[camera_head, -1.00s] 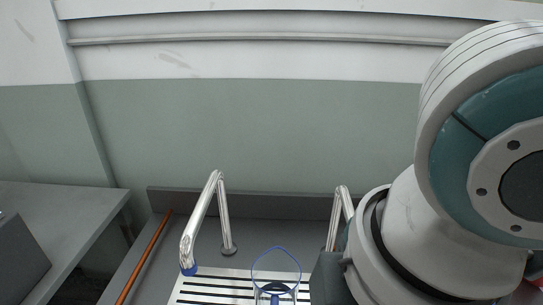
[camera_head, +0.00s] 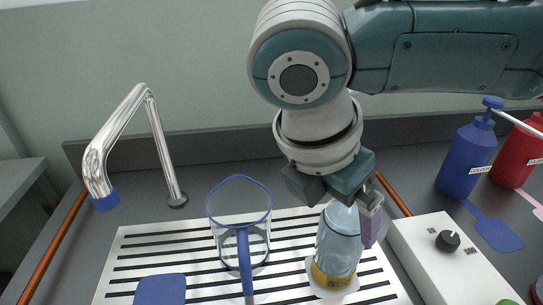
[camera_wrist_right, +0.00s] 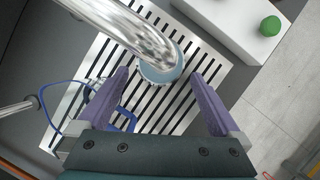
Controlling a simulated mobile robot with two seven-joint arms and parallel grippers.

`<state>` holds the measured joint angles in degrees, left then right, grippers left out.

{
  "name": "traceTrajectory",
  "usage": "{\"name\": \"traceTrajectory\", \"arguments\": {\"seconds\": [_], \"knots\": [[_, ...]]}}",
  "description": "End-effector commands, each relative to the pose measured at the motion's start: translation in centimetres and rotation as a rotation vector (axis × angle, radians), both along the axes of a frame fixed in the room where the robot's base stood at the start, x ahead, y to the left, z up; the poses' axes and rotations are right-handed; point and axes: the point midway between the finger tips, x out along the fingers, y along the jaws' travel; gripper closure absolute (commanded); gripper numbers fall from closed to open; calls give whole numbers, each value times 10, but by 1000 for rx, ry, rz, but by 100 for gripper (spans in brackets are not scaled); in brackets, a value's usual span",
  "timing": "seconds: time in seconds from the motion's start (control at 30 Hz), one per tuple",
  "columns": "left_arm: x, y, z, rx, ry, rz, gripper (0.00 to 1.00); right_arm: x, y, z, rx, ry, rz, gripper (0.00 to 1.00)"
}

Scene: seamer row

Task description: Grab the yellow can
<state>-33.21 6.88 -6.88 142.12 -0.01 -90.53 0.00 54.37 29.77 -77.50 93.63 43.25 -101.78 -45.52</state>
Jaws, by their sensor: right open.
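My right gripper (camera_head: 352,203) comes down from above, open, over the right part of the slotted drip tray. In the right wrist view its two purple fingers (camera_wrist_right: 160,76) are spread, with nothing held between them. Below it in the head view stands a pale blue, bottle-like container with a yellow band (camera_head: 333,278) near its base. I see no wholly yellow can. One finger shows beside the container's upper right; I cannot tell whether they touch. In the wrist view a chrome tube (camera_wrist_right: 125,28) hides much of the round pale thing (camera_wrist_right: 160,72) between the fingers. My left gripper is not in view.
A clear jug with blue rim (camera_head: 240,222) stands on the slotted tray (camera_head: 130,243), left of the container. A chrome spout (camera_head: 120,135) arches at left. A white box with a black knob (camera_head: 425,262) is at right. Blue (camera_head: 468,158) and red (camera_head: 520,152) bottles stand farther right.

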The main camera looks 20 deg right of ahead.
Motion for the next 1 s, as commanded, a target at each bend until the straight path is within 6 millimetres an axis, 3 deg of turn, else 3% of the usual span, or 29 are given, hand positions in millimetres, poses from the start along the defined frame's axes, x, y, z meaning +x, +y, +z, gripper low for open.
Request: {"name": "traceTrajectory", "arguments": {"seconds": [0.23,0.53,1.0], "knots": [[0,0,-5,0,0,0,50,4,-18,-35,-2,2,-1,0],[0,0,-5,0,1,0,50,5,-20,-40,-1,0,0,0],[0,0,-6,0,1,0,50,5,-19,-39,0,0,0,52]]}}
